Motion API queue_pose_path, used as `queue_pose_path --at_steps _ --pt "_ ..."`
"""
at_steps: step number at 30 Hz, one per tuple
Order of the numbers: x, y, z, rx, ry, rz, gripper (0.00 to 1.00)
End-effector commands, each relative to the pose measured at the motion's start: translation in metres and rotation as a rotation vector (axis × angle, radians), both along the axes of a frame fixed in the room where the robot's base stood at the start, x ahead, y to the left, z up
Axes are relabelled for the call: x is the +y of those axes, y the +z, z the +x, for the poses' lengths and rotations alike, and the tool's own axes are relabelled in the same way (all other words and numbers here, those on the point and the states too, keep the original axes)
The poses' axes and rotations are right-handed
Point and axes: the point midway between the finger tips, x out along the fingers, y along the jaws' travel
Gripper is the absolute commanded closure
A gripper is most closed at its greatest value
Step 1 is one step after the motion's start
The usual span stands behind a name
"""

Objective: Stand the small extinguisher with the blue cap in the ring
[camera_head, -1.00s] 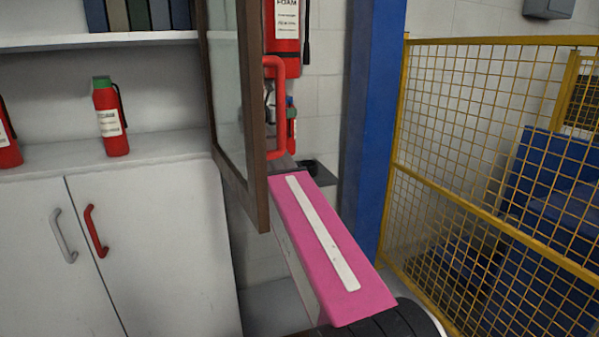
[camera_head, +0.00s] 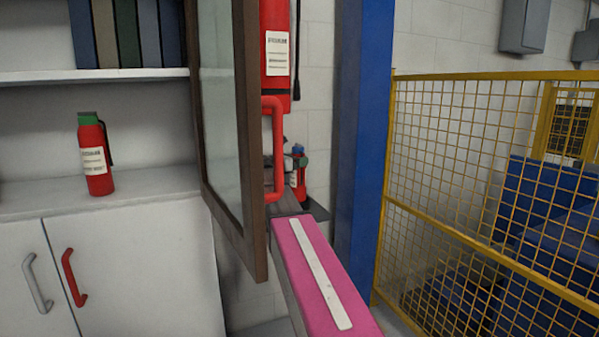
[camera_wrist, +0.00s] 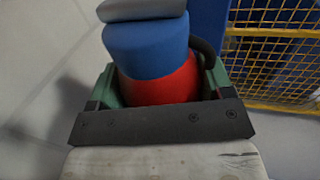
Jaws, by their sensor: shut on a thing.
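The small extinguisher with the blue cap shows in the wrist view, with its blue cap (camera_wrist: 148,45) and red body (camera_wrist: 162,86). My gripper (camera_wrist: 162,80) is shut on it, a green finger on either side. I cannot make out the ring now, nor whether the base touches anything.
The open brown-framed glass door (camera_head: 250,130) with a red handle (camera_head: 278,150) stands close left of my gripper. A large extinguisher (camera_head: 276,50) hangs above. A blue post (camera_head: 357,140) and yellow mesh fence (camera_head: 450,150) stand right. A green-capped extinguisher (camera_head: 96,160) stands on the cabinet.

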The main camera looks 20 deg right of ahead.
Motion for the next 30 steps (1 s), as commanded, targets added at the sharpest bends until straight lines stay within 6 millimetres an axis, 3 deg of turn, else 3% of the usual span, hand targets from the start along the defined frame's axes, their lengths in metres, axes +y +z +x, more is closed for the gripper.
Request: queue_pose_path --at_steps 8,18,29,30 --pt "-0.008 -0.008 -0.001 0.0 0.002 -0.003 1.0" --pt "-0.008 -0.043 -0.001 -0.001 0.002 -0.003 1.0" --pt "-0.008 -0.046 -0.001 -0.001 0.001 -0.003 1.0" --pt "-0.008 -0.047 -0.001 0.0 0.001 0.0 0.17"
